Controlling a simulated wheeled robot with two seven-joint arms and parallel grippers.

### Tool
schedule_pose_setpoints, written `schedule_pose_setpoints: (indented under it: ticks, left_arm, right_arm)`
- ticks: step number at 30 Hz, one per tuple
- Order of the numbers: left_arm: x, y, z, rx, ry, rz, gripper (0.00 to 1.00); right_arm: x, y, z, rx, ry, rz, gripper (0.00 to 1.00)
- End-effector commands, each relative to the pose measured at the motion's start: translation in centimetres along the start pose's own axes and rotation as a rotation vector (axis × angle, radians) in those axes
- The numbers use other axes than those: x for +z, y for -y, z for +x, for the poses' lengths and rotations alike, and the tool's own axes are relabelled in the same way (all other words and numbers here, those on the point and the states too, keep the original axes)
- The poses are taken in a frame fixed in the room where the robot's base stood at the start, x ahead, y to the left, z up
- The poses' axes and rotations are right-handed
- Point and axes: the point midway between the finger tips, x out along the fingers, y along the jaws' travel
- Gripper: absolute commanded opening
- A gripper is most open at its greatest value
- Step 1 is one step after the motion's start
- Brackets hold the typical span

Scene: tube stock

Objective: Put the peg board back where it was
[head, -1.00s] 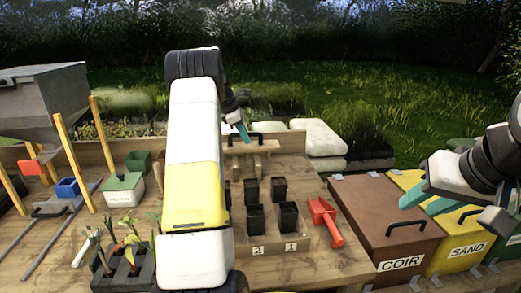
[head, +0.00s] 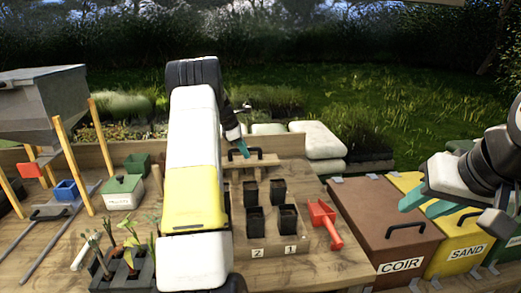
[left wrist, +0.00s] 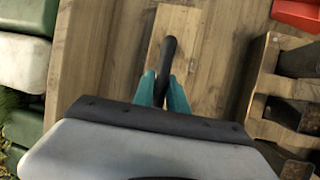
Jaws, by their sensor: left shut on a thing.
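The peg board (head: 262,163) is a light wooden board with a black bar handle, at the back of the bench behind the pot tray. My left gripper (head: 240,149) is shut on its handle. In the left wrist view the teal fingertips (left wrist: 162,90) close on the black handle (left wrist: 168,52), over the pale board (left wrist: 178,22). Short wooden parts show under the board. I cannot tell whether it touches the bench. My left arm hides the area to its left. My right gripper (head: 428,204) is open and empty above the lidded bins.
A wooden tray (head: 270,248) with several black pots (head: 255,219) lies in front of the board. A red scoop (head: 325,222) lies to its right. Brown and yellow bins (head: 395,215) stand further right, with seedlings (head: 125,250) at front left. White sacks (head: 322,140) lie behind the bench.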

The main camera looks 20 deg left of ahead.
Motion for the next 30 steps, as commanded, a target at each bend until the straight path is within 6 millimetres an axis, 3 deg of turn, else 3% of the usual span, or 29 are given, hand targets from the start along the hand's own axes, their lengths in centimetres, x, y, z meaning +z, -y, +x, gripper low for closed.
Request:
schedule_pose_setpoints:
  ticks: [5,6,9,20,23,30]
  left_arm:
    - [-0.1,0.0,0.2,0.001,0.001,0.000,0.00]
    - [-0.1,0.1,0.2,0.000,0.000,0.000,0.26]
    - [-0.1,0.1,0.2,0.000,0.000,0.000,0.40]
    - [0.1,-0.1,-0.2,0.001,0.000,0.001,0.40]
    - [0.4,-0.3,-1.3,0.002,0.000,0.002,0.40]
    - [0.4,-0.3,-6.6,0.004,0.000,0.001,0.40]
  right_arm:
    - [0.0,0.0,0.0,0.000,0.000,0.000,0.36]
    - [0.0,0.0,0.0,0.000,0.000,0.000,0.36]
    - [0.0,0.0,0.0,0.000,0.000,0.000,0.36]
    - [0.0,0.0,0.0,0.000,0.000,0.000,0.36]
    - [0.0,0.0,0.0,0.000,0.000,0.000,0.36]
    - [0.0,0.0,0.0,0.000,0.000,0.000,0.36]
